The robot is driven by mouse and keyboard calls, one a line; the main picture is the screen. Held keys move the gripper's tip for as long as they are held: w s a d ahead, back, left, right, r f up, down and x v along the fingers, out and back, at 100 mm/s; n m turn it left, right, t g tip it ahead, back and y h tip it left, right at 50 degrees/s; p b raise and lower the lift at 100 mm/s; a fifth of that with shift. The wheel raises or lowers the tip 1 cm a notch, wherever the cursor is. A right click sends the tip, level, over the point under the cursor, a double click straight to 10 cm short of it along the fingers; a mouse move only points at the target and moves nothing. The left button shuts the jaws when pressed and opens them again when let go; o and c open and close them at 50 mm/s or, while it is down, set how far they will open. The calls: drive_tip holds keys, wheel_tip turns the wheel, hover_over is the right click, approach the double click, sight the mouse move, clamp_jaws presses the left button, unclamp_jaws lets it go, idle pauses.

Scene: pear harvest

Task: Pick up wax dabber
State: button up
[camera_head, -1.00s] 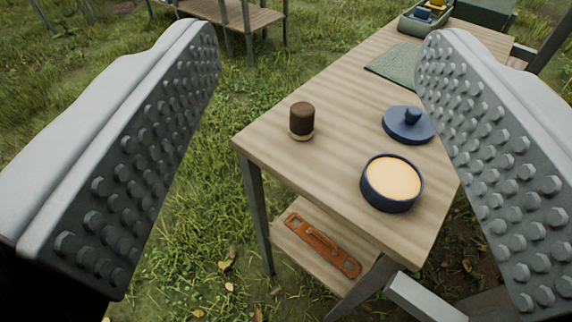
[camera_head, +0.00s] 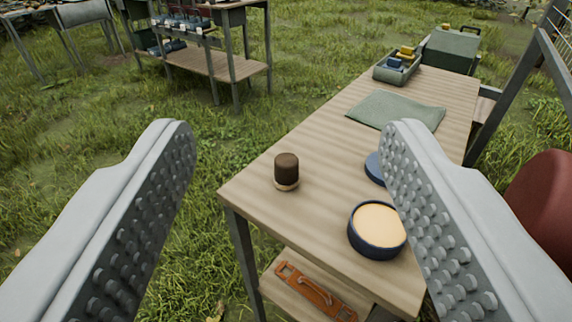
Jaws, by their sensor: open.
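The wax dabber (camera_head: 286,171), a short dark brown cylinder with a pale tan base, stands upright near the left edge of the wooden table (camera_head: 330,150). A round dark blue tin of pale wax (camera_head: 377,228) sits open at the table's front. Its blue lid (camera_head: 375,169) lies behind it, partly hidden by my right finger. My gripper (camera_head: 285,140) is open and empty, its studded fingers wide apart. The dabber shows between the fingers, beyond them and apart from both.
A green cloth (camera_head: 396,110) and a green tray with small blocks (camera_head: 397,68) lie farther back on the table. An orange tool (camera_head: 316,292) lies on the lower shelf. A dark red rounded object (camera_head: 545,205) stands at right. Another shelved bench (camera_head: 215,62) stands on the grass behind.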

drive_tip(key=shift+o, duration=0.5)
drive_tip(key=n+g, duration=0.2)
drive_tip(key=g, duration=1.3)
hover_over(287, 159)
drive_tip(key=s, duration=0.3)
drive_tip(key=s+x, duration=0.1)
drive_tip(key=x, duration=0.5)
drive_tip(key=shift+g, duration=0.3)
drive_tip(key=w+f, duration=0.1)
drive_tip(key=f, duration=1)
drive_tip(key=w+f, duration=0.1)
drive_tip(key=f, duration=0.5)
drive_tip(key=shift+w+f, duration=0.1)
drive_tip(key=shift+w, duration=0.3)
drive_tip(key=shift+c, duration=0.2)
drive_tip(key=c, duration=1.1)
